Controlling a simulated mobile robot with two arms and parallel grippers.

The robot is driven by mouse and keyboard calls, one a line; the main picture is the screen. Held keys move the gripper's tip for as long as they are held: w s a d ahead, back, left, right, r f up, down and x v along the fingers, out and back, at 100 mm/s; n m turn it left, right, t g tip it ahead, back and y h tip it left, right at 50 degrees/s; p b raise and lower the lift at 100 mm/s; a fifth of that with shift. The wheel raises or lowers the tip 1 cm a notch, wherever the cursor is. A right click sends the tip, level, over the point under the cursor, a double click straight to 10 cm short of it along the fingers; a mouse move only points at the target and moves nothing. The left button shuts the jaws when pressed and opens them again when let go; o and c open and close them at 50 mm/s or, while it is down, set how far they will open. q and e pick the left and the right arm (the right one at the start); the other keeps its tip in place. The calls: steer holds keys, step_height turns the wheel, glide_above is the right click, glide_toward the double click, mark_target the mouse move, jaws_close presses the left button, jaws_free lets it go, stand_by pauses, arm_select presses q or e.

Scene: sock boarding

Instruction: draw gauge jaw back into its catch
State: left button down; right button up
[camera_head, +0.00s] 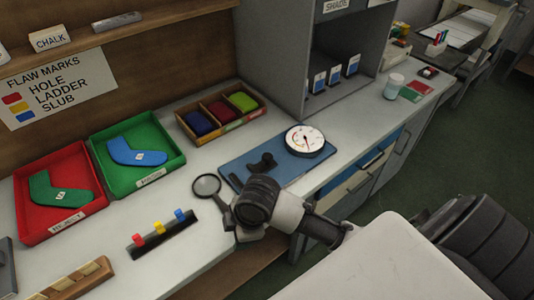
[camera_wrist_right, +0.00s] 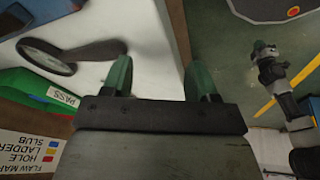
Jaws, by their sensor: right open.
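The gauge has a round white dial (camera_head: 305,140) and a dark jaw piece (camera_head: 262,163), both on a blue base plate (camera_head: 237,168) on the bench. The catch is too small to make out. My right arm reaches in from the right, its wrist over the bench in front of the plate, and hides part of the plate's near edge. In the right wrist view my right gripper (camera_wrist_right: 158,75) has its two green fingers apart with nothing between them but white bench top. The gauge is not recognisable in that view. My left gripper is not in view.
A magnifying glass (camera_head: 207,185) lies close to my right wrist; it also shows in the right wrist view (camera_wrist_right: 45,56). A rack of coloured clips (camera_head: 162,235), red tray (camera_head: 30,225), green tray (camera_head: 98,147) and divided wooden box (camera_head: 232,126) stand around. A grey cabinet (camera_head: 270,55) stands behind.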

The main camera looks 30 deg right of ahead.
mark_target(267, 156)
steer(key=w+n, duration=0.1)
steer(key=w+d+r+n, duration=0.1)
steer(key=w+d+n, duration=0.1)
steer(key=w, duration=0.1)
steer(key=shift+w+r+g+h, duration=0.1)
steer(key=shift+r+g+h, duration=0.1)
steer(key=shift+g+h, duration=0.15)
steer(key=w+d+r+n, duration=0.2)
steer(key=w+d, duration=0.1)
steer(key=w+d+r+n+h, duration=0.1)
steer(key=w+d, duration=0.1)
steer(key=shift+g, duration=0.25)
steer(key=w+d+r+n+g, duration=0.1)
steer(key=w+d+r+n, duration=0.3)
steer(key=d+r, duration=0.6)
steer(key=shift+m+h, duration=0.45)
steer(key=shift+m, duration=0.05)
steer(key=f, duration=0.4)
steer(key=w+f, duration=0.1)
steer(key=f, duration=0.6)
steer(key=shift+w+d+f, duration=0.15)
steer(key=shift+d+f, duration=0.2)
steer(key=shift+d, duration=0.05)
